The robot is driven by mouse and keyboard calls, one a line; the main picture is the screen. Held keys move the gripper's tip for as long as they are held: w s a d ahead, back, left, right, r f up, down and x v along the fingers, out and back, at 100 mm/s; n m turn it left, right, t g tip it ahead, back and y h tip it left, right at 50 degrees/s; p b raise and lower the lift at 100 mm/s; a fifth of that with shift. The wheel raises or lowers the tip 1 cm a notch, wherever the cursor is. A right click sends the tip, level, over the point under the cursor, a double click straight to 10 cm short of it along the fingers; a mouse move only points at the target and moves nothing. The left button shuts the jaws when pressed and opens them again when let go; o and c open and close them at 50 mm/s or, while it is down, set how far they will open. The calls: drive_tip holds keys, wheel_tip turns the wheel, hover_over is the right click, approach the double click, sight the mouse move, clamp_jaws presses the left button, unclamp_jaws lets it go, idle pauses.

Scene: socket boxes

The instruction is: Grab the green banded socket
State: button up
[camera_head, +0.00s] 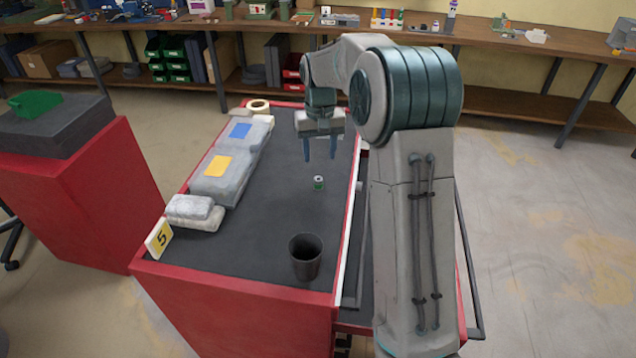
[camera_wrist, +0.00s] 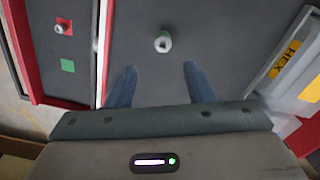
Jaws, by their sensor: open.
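The green banded socket (camera_head: 318,183) is a small silver cylinder with a green band. It stands on the dark top of the red cabinet. In the wrist view the socket (camera_wrist: 163,42) lies beyond the fingertips, roughly centred between them. My gripper (camera_head: 333,150) is open and empty, with its two blue fingers pointing down above the cabinet top. In the wrist view my gripper (camera_wrist: 158,72) shows both fingers apart, with a clear gap to the socket.
A black cup (camera_head: 306,257) stands near the cabinet's front edge. An open drawer in the wrist view holds another socket (camera_wrist: 60,28) and a green square (camera_wrist: 67,66).

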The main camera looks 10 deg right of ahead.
sight(318, 178)
wheel_tip(318, 178, down, 3)
drive_tip(key=shift+f, duration=0.15)
drive_tip(key=shift+s+a+f+p, duration=0.1)
drive_tip(key=shift+f+p, duration=0.1)
drive_tip(key=shift+f, duration=0.7)
drive_tip(key=shift+s+a+f+p, duration=0.1)
drive_tip(key=shift+s+f+p, duration=0.05)
drive_tip(key=shift+f, duration=0.7)
drive_tip(key=shift+s+a+f+p, duration=0.1)
drive_tip(key=shift+f+p, duration=0.1)
drive_tip(key=shift+f, duration=0.7)
clamp_jaws()
